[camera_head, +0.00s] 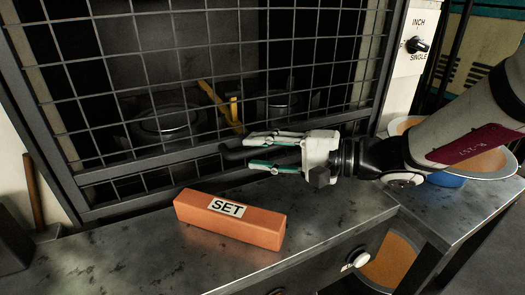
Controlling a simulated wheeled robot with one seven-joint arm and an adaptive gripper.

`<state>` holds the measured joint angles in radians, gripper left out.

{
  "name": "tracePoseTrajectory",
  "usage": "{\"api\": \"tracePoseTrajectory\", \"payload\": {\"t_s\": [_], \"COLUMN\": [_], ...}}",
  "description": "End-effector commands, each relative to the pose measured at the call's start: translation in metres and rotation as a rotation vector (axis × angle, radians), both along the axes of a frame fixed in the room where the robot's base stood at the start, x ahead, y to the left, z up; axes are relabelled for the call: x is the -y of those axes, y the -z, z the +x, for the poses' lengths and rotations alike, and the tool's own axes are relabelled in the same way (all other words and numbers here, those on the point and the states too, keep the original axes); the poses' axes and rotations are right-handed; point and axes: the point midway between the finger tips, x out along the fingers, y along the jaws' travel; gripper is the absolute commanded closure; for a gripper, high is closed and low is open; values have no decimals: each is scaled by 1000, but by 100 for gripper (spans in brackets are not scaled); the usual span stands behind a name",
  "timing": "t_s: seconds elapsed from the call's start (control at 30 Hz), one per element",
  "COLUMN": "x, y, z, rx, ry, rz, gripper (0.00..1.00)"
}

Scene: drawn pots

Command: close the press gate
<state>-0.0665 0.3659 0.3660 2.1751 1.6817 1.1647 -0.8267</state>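The press gate (199,147) is a dark metal mesh in a black frame, standing across the front of the press. Its lower rail runs just above the grey bench top; I cannot tell whether it is fully shut. My gripper (258,152) reaches in from the right, its fingers pointing left in front of the lower part of the gate. The two fingers, with green pads, are apart. A short dark bar (232,155), perhaps the gate's handle, shows at the fingertips; I cannot tell whether they touch it.
An orange block marked SET (230,219) lies on the bench (130,248) below my gripper. Behind the mesh are round dies (165,122) and a yellow bracket (222,108). A switch panel (414,42) is at upper right. Bowls (480,163) stand at right, partly behind my arm.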

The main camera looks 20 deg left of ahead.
Motion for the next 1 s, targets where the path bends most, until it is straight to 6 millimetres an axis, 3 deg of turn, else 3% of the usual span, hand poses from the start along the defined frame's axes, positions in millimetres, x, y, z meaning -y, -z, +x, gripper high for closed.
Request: {"api": "tracePoseTrajectory", "payload": {"t_s": [0.27,0.7,1.0], "x": [20,102,119], "y": [-4,-15,-17], "z": [3,10,10], "rx": [0,0,0], "ry": [4,3,-1], "rz": [1,0,-1], "gripper": [67,67,67]}}
